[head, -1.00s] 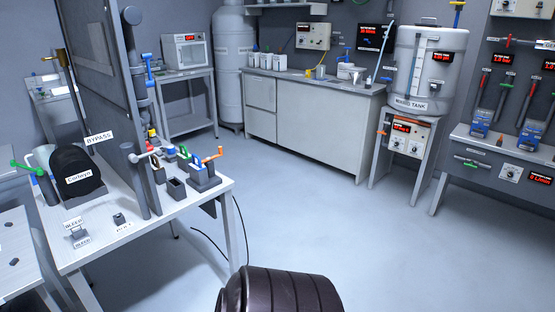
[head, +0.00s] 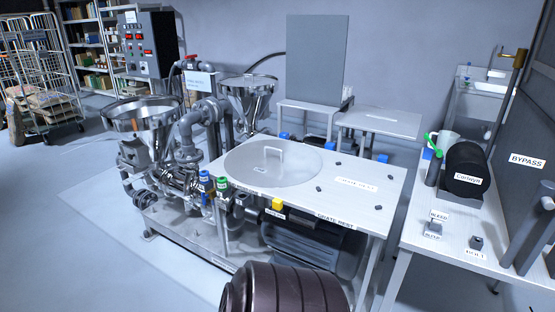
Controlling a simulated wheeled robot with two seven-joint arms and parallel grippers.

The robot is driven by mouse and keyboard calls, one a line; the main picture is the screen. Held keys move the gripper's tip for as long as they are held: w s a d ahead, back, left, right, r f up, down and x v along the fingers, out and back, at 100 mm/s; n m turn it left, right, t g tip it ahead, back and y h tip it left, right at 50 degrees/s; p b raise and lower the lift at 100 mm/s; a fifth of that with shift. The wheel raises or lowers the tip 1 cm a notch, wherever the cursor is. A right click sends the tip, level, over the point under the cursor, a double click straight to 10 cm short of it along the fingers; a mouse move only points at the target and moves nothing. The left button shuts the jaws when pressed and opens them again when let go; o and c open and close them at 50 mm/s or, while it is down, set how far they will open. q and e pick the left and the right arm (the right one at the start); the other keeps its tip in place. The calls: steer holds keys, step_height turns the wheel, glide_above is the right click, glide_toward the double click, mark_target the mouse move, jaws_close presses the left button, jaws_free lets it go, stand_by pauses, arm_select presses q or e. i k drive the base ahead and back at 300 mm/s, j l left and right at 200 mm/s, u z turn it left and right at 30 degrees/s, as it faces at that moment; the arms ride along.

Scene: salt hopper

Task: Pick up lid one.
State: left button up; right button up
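Neither of my grippers is in view.
A dark motor (head: 312,249) sits below. A side table (head: 411,238) stands right. Floor at left front is clear.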

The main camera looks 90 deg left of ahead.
mark_target(267, 164)
steer(key=u, duration=2.85)
